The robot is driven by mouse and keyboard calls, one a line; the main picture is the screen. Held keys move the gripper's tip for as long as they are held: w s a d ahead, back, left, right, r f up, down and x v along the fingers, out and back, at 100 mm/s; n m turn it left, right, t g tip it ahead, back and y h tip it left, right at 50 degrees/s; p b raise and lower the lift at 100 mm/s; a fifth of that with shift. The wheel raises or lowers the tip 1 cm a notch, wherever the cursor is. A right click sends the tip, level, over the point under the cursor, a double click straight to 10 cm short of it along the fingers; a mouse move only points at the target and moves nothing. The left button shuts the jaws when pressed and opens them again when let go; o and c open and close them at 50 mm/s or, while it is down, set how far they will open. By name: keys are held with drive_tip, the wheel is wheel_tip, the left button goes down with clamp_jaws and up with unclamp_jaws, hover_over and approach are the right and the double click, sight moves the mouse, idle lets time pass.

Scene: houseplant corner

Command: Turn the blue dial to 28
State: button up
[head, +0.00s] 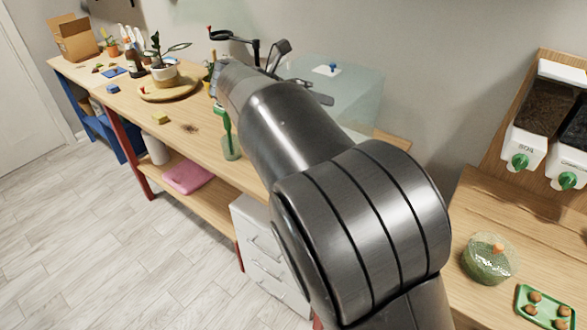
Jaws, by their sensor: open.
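A small blue dial (327,69) on a white base shows on top of a pale translucent box (345,88) at the back of the bench. Its markings are too small to read, so I cannot tell its setting. My gripper (301,72) is open and partly hidden behind my own arm. Its dark fingers show just left of the dial, apart from it in the picture. Nothing shows between the fingers.
The wooden bench (190,142) holds a potted plant (163,70) on a round tray (168,90), bottles and a yellow block (160,118). A green-handled tool stands in a glass (231,150). Dispensers (525,138) and a glass bowl (488,262) are at right. The floor at left is clear.

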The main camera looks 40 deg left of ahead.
drive_tip(key=s+a+f+n+t+y, duration=0.1)
drive_tip(key=s+a+f+n+t, duration=0.15)
drive_tip(key=s+a+n, duration=0.5)
drive_tip(key=a+f, duration=0.1)
drive_tip(key=f, duration=0.6)
drive_tip(key=a+f+m, duration=0.1)
drive_tip(key=f, duration=0.5)
drive_tip(key=a+f+m, duration=0.1)
drive_tip(key=f, duration=0.6)
drive_tip(key=shift+w+f, duration=0.2)
drive_tip(key=shift+f, duration=0.55)
drive_tip(key=shift+w+d+f, duration=0.1)
drive_tip(key=shift+w+f, duration=0.05)
drive_tip(key=shift+w, duration=0.1)
drive_tip(key=x, duration=1)
drive_tip(key=shift+w, duration=0.2)
drive_tip(key=c, duration=1)
